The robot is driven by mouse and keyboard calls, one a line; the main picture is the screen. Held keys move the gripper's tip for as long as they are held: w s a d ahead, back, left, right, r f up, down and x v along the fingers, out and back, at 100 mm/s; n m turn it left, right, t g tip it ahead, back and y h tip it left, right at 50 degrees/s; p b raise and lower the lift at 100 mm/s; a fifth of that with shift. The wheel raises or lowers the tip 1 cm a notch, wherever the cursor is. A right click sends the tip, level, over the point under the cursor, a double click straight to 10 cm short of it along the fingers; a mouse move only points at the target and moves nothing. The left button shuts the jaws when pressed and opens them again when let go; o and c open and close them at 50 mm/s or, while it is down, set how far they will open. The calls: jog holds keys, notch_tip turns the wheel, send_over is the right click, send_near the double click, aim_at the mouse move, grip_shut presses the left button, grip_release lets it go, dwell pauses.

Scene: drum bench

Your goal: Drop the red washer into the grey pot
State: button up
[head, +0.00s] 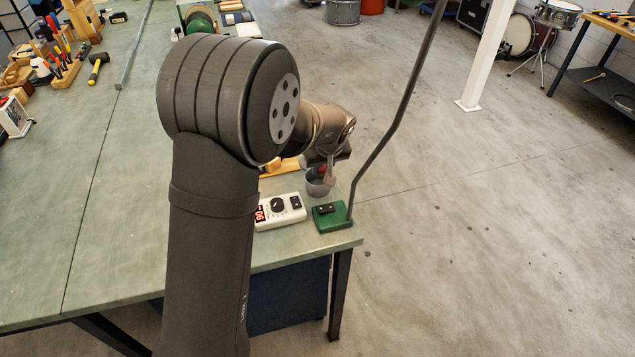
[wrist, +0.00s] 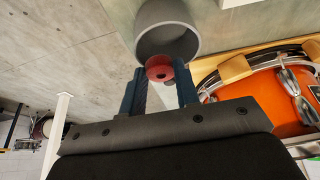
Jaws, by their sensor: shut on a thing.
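The red washer (wrist: 160,69) is held between the two fingertips of my gripper (wrist: 160,80) in the wrist view. The grey pot (wrist: 168,18) is right beyond the fingertips, and the washer overlaps its open mouth in the picture. In the head view the grey pot (head: 319,184) stands near the bench's right edge, with the red washer (head: 321,169) showing at its top under my gripper (head: 325,168). My gripper is shut on the washer. I cannot tell exactly how far the washer is above or inside the rim.
A white control box (head: 279,211) with a dial and a green base (head: 331,216) with a dark bent rod stand in front of the pot. An orange drum (wrist: 250,104) lies close beside the gripper in the wrist view.

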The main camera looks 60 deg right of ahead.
jog(key=shift+f, duration=0.15)
jog(key=o, duration=1)
jog(key=v, duration=1.7)
jog(key=shift+r, duration=0.2)
jog(key=x, duration=1.7)
jog(key=shift+f, duration=0.1)
jog(key=shift+r, duration=0.7)
